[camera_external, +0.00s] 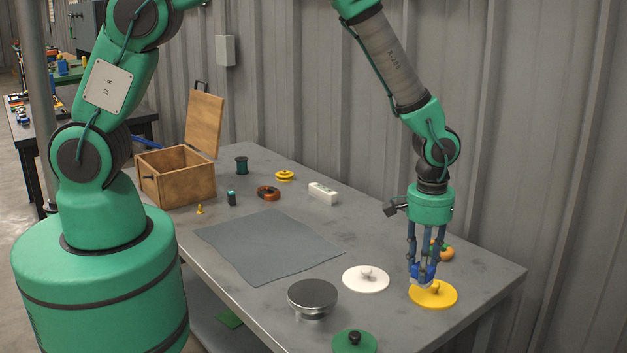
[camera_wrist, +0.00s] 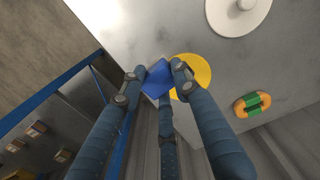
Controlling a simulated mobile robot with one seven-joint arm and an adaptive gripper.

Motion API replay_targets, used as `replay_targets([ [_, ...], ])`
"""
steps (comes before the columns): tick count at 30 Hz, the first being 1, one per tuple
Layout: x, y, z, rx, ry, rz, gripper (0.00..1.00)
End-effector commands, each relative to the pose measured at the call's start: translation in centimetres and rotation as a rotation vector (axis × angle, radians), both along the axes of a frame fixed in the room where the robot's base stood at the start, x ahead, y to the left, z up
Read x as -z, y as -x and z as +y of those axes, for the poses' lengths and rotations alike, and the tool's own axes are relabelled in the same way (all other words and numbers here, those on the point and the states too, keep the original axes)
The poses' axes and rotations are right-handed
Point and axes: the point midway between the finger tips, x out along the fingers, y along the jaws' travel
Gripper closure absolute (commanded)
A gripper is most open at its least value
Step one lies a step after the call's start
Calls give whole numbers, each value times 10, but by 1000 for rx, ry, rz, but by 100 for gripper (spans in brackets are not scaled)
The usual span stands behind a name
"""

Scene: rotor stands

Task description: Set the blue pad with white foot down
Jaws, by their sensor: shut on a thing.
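The blue pad with white foot (camera_external: 424,270) is held between the fingertips of my gripper (camera_external: 423,267). It is near the yellow disc (camera_external: 433,295), overlapping its back left part in the external view; I cannot tell whether they touch. In the wrist view the blue pad (camera_wrist: 158,79) sits between the fingers, just left of the yellow disc (camera_wrist: 196,70). The fingers are shut on the pad. Its white foot shows only as a small light patch below the blue in the external view and is hidden in the wrist view.
A white disc with a knob (camera_external: 366,278) lies left of the yellow disc. An orange and green piece (camera_external: 445,252) lies behind my gripper. A dark round-topped stand (camera_external: 312,296) and a green disc (camera_external: 354,343) are nearer the front. A grey mat (camera_external: 268,246) lies bare mid-table.

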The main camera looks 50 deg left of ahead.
Motion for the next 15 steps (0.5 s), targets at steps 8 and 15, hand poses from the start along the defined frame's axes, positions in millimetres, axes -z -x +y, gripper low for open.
replay_targets([
  [8,24,-70,48,-161,1,-1,94],
  [15,30,-99,72,-234,1,-1,94],
])
